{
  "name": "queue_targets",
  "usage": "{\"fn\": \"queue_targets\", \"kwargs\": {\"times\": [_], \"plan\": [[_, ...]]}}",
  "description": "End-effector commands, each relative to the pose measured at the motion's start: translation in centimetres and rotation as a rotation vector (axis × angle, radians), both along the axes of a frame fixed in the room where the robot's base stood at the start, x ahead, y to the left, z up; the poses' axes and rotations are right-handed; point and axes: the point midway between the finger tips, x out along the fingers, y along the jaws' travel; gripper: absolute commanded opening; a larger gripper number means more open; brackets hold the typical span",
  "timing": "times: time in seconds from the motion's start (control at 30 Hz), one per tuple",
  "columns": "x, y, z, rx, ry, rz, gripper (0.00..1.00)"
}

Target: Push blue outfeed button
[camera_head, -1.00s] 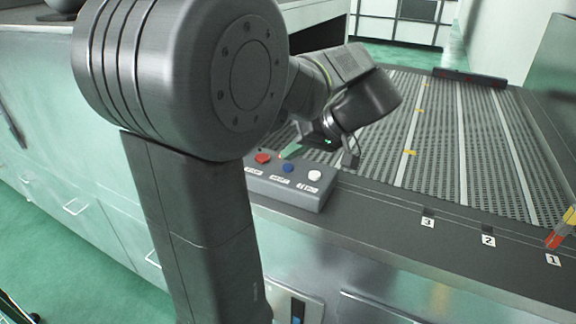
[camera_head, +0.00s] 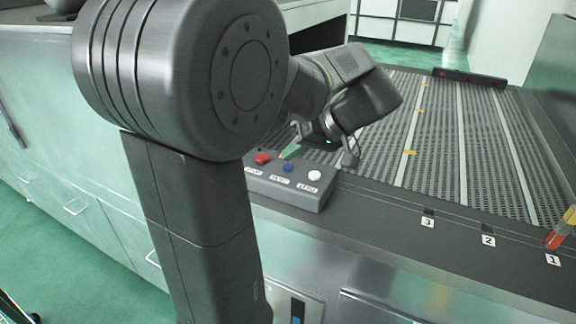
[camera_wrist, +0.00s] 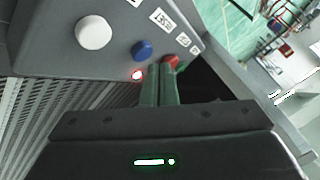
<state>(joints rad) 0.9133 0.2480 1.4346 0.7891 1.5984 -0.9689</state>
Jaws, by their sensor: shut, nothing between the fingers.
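The blue button (camera_head: 288,168) sits between the red button (camera_head: 262,158) and the white button (camera_head: 314,175) on a grey control box (camera_head: 290,191). In the wrist view the blue button (camera_wrist: 142,50) is just beyond and slightly left of the fingertips. My gripper (camera_head: 288,154) is over the far side of the box, its green fingers shut and empty. In the wrist view the fingers (camera_wrist: 160,68) overlap the panel close to the red button (camera_wrist: 171,61). I cannot tell whether they touch the panel. The blue button is uncovered in both views.
A slatted conveyor bed (camera_head: 460,130) lies behind and right of the box. Number labels 3, 2 and 1 (camera_head: 553,260) run along its front edge, with a red and yellow object (camera_head: 560,235) at the right.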

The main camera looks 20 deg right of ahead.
Motion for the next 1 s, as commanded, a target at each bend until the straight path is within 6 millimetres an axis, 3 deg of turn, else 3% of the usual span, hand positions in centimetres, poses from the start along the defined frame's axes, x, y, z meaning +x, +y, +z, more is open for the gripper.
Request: {"fn": "queue_targets", "kwargs": {"times": [1.0], "plan": [[0.0, 0.0, -1.2, 0.0, 0.0, 0.0, 0.0]]}}
